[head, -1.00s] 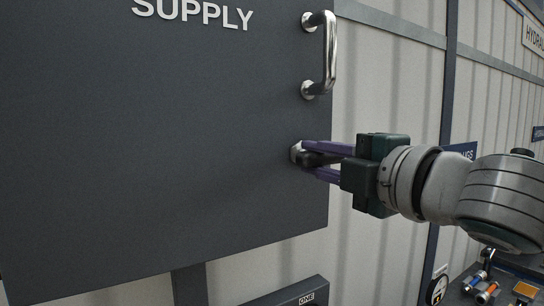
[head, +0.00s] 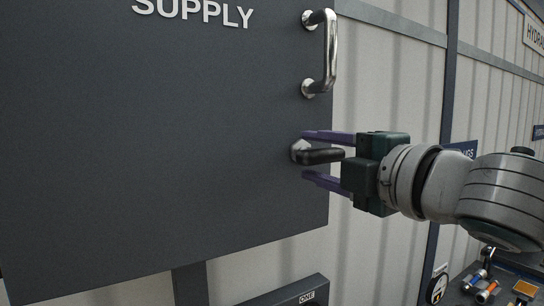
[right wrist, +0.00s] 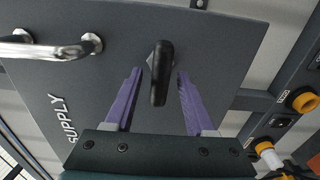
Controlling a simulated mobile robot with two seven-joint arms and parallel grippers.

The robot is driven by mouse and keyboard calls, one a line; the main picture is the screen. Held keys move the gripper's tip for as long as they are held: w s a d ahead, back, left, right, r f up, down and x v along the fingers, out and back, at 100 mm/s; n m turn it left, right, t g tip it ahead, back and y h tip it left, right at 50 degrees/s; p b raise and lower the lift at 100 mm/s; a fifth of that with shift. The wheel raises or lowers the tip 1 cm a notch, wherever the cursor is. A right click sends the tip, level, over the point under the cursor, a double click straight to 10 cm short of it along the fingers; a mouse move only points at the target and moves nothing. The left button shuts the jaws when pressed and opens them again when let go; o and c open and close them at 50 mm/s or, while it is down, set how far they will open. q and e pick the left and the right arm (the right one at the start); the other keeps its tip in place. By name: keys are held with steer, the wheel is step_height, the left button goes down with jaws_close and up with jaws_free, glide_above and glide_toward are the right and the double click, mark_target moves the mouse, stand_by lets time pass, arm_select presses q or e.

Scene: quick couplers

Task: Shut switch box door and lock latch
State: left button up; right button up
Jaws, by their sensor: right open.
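The dark grey switch box door (head: 150,150), lettered "SUPPLY", fills the left of the head view and looks shut. The latch (head: 322,156) is a black lever on a metal hub near the door's right edge, and it lies level, pointing right. My right gripper (head: 312,156) is open, with one purple finger above the lever and one below. In the right wrist view the latch (right wrist: 160,75) stands between the spread fingers (right wrist: 156,90), with a gap on both sides. My left gripper is not in view.
A metal bar handle (head: 328,52) sits on the door above the latch; it also shows in the right wrist view (right wrist: 40,50). A ribbed light wall (head: 390,90) lies behind. A panel marked "ONE" (head: 290,292) is below the door, and coloured fittings (head: 480,285) are at lower right.

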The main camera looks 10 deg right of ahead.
steer(key=shift+s+d+f, duration=0.1)
steer(key=shift+s, duration=0.15)
steer(key=b+v, duration=0.5)
steer(key=v, duration=0.4)
steer(key=shift+s+b, duration=0.15)
steer(key=shift+b, duration=0.15)
